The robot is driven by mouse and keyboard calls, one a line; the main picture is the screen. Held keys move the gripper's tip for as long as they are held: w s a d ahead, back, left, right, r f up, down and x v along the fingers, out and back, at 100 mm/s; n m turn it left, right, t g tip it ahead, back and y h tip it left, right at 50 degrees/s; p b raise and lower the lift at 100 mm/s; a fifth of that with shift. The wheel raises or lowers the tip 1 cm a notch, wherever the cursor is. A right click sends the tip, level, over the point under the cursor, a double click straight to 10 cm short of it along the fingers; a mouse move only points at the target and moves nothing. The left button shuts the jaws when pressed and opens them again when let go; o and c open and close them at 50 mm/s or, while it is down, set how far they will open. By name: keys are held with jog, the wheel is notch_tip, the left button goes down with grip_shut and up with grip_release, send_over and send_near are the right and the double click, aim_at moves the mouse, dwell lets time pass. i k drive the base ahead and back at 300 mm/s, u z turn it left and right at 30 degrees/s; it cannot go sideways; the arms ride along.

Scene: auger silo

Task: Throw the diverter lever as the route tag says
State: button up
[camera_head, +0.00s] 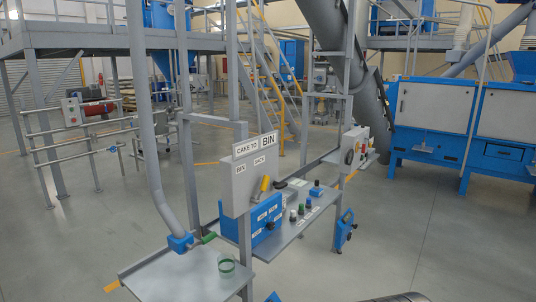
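A grey diverter box (238,186) stands on a post just left of the middle of the view. The route tag (255,144) on its top reads "CAKE TO BIN". On its face, a left label (241,169) reads "BIN" and a right label (259,161) appears to read "SACK". A lever with a yellow grip (265,184) sits at the lower right of the face, below the right label. Its pivot is too small to make out.
Floor (430,240) at right is clear.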

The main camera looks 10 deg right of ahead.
aim_at(264, 186)
jog(key=u, duration=1.15)
jog(key=i, duration=0.65)
jog(key=z, duration=0.3)
